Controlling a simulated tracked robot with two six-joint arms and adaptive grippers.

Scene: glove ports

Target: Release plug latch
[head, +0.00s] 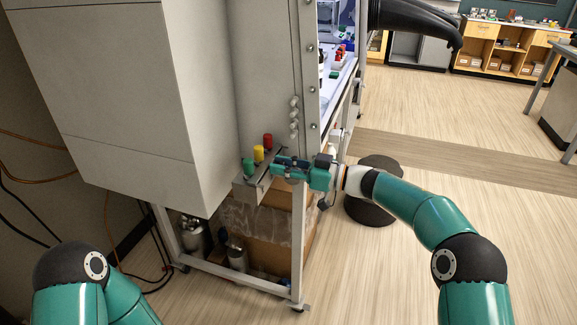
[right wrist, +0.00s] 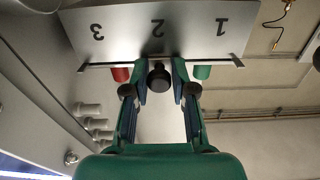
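A grey metal bracket (head: 252,187) on the cabinet's side carries a green plug (head: 248,168), a yellow plug (head: 258,154) and a red plug (head: 268,140) in a row. My right gripper (head: 278,163) is in front of the bracket, level with the row. In the right wrist view the plate (right wrist: 155,30) bears upside-down numbers 3, 2, 1. Red (right wrist: 121,74) shows under 3 and green (right wrist: 202,72) under 1. A round black knob (right wrist: 159,77) under 2 sits between my spread fingertips (right wrist: 158,88); contact is unclear. A latch cannot be made out. My left gripper is out of view.
The large grey cabinet (head: 125,100) stands left of the bracket. Its white frame leg (head: 298,245) is below my right gripper. A dark round stool (head: 372,205) stands under my right forearm. The wooden floor to the right is clear.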

